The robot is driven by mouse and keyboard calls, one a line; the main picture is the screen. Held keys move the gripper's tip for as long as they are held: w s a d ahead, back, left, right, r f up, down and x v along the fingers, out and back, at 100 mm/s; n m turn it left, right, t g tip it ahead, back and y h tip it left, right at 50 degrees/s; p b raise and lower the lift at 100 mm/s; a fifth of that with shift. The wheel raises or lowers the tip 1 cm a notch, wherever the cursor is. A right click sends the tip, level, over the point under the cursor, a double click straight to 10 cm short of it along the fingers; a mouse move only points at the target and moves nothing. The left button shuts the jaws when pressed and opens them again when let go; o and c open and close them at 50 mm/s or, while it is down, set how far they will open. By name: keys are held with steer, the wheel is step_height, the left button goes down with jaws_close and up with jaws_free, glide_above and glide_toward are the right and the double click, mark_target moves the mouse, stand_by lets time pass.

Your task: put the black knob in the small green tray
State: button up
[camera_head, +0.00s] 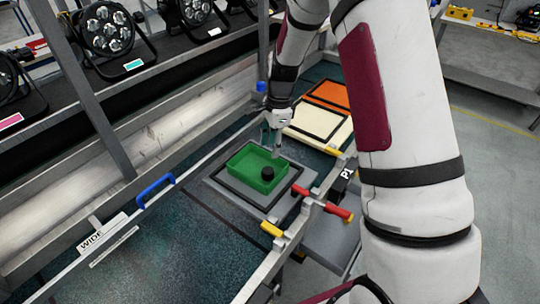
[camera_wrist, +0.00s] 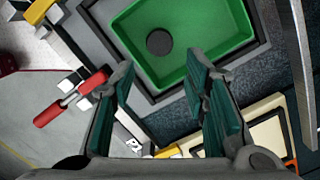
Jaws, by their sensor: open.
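The black knob (camera_head: 267,173) lies inside the small green tray (camera_head: 240,160), on its floor. My gripper (camera_head: 272,148) is above the tray's far edge in the head view.
The tray sits in a grey framed recess (camera_head: 225,187) on the bench. Red-handled (camera_head: 335,210) and yellow clamps line the near rail. Cream (camera_head: 318,122) and orange (camera_head: 330,93) panels lie beyond. A blue handle (camera_head: 155,187) is at left; stage lights (camera_head: 110,30) stand on a shelf behind.

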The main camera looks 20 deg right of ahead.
steer(key=s+a+r+n+t, duration=0.1)
steer(key=s+r+n, duration=0.4)
steer(key=r, duration=0.5)
steer(key=s+a+r+n+t, duration=0.1)
steer(key=s+r+n, duration=0.2)
steer(key=s+r, duration=0.55)
steer(key=s+r+n+t, duration=0.1)
steer(key=s+r+n, duration=0.1)
steer(key=s, duration=0.3)
steer(key=s+r+n+h, duration=0.1)
steer(key=s+r+n, duration=0.1)
steer(key=s+n, duration=0.2)
steer(key=s+r+n+t, duration=0.1)
steer(key=s+r+n, duration=0.1)
steer(key=s, duration=0.6)
steer(key=shift+r+n+t, duration=0.3)
steer(key=shift+n, duration=0.6)
steer(key=shift+h, duration=0.3)
